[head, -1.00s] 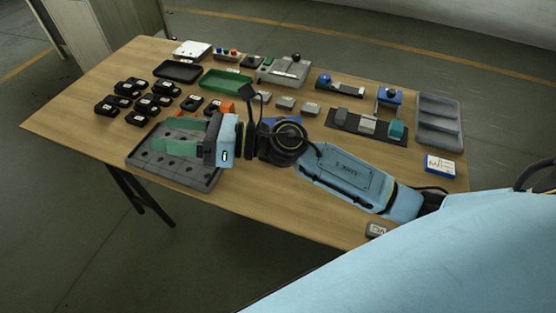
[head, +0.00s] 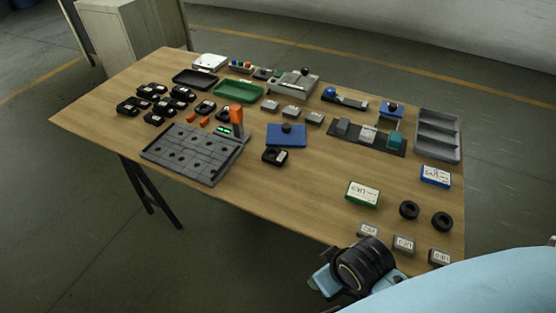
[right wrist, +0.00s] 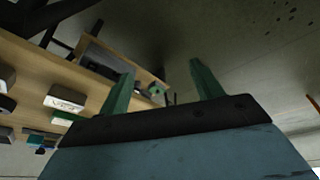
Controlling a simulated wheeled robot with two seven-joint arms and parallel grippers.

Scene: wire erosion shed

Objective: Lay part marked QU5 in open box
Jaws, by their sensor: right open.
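Several black parts with small white labels (head: 153,97) lie in a cluster at the left of the table. One more black labelled part (head: 275,156) lies alone in front of a blue block. The labels are too small to read, so I cannot tell which is QU5. Open trays are a black one (head: 194,79), a green one (head: 238,91) and a grey divided one (head: 438,136); I cannot tell which is the open box. My right gripper (right wrist: 162,72) has its green fingers apart, with nothing between them. My left gripper is out of view.
A grey plate with holes (head: 193,153) lies at the front left, beside an orange-topped device (head: 236,120). Grey labelled blocks (head: 404,244), black rings (head: 409,210) and a green-edged labelled box (head: 362,193) lie at the right front.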

